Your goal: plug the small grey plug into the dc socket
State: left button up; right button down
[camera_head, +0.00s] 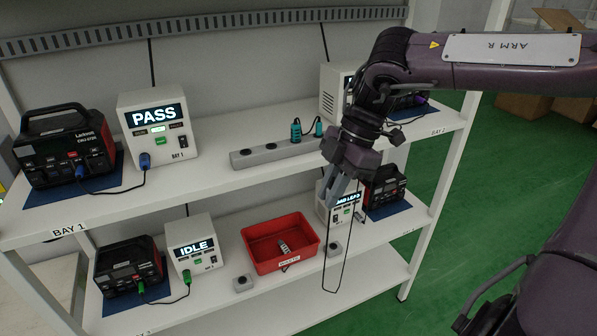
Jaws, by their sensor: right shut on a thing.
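My right gripper (338,192) reaches down from the right in front of the shelf's right side. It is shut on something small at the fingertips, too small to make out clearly. A thin dark cable (345,258) hangs in a long loop below it. Behind the fingers is the lower right tester box (349,215), its lit display partly covered. Beside that box a black and red power station (385,188) stands on a blue mat. I cannot pick out the dc socket at this size. My left gripper is not in view.
A red bin (256,262) with a small grey item (285,249) stands on the lower shelf. A PASS tester (160,137) and an IDLE tester (193,252) are at left, cabled to power stations. A grey strip (262,156) holds teal plugs. Shelf posts (440,195) flank the space.

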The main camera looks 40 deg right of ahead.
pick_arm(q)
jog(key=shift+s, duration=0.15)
